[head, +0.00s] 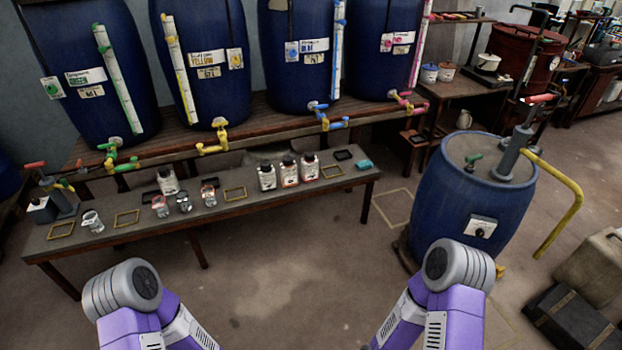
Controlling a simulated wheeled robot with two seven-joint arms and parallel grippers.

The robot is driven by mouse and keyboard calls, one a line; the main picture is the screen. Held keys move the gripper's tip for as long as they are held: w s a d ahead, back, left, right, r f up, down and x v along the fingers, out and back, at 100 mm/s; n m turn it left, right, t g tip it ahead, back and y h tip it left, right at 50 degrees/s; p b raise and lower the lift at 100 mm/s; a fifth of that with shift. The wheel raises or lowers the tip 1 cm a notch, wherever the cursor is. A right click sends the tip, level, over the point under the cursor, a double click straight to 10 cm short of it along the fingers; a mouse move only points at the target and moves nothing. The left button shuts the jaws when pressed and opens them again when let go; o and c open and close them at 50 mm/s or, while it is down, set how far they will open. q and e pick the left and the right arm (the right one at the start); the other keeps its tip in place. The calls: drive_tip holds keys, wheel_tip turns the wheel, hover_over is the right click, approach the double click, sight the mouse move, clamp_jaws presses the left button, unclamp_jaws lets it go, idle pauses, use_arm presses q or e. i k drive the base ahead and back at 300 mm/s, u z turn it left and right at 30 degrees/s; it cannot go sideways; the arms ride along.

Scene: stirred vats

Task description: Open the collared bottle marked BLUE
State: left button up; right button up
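All look capped. My two purple arms show at the bottom of the head view, well short of the bench. Neither gripper shows.
Big blue vats stand behind, one labelled BLUE (308,60). A blue drum (465,195) with a pump stands at right. The floor before the bench is clear.

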sight(289, 174)
drive_tip(key=u, duration=0.05)
drive_tip(key=i, duration=2.9)
drive_tip(key=z, duration=0.15)
